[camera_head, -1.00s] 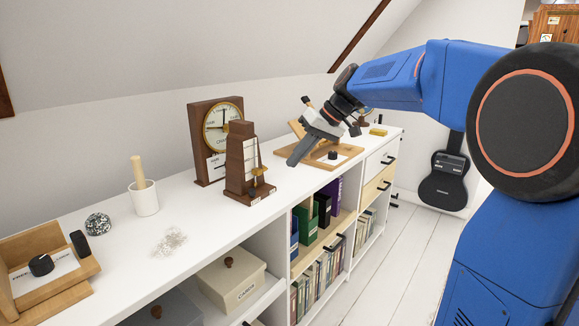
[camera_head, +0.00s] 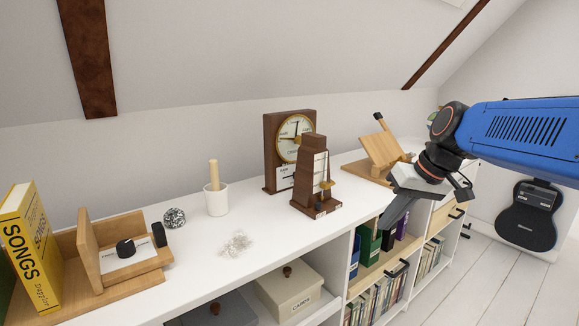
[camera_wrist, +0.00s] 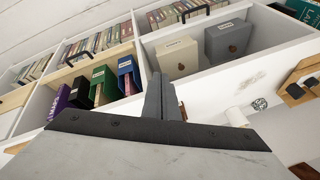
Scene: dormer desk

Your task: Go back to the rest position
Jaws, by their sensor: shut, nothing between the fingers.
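My gripper (camera_head: 386,222) is at the right of the head view, in front of the white shelf unit's top edge, pointing down and to the left. Its fingers are together with nothing between them. In the wrist view my gripper (camera_wrist: 166,98) shows its closed fingers in the middle, over the shelf fronts. My blue arm reaches in from the right edge of the head view.
The white shelf top (camera_head: 190,262) holds a metronome (camera_head: 313,178), a clock (camera_head: 283,150), a white mug (camera_head: 216,199), a wooden stand (camera_head: 378,152) and a yellow book (camera_head: 30,245). A cream box (camera_head: 288,292) sits below. A guitar case (camera_head: 527,215) leans at the right.

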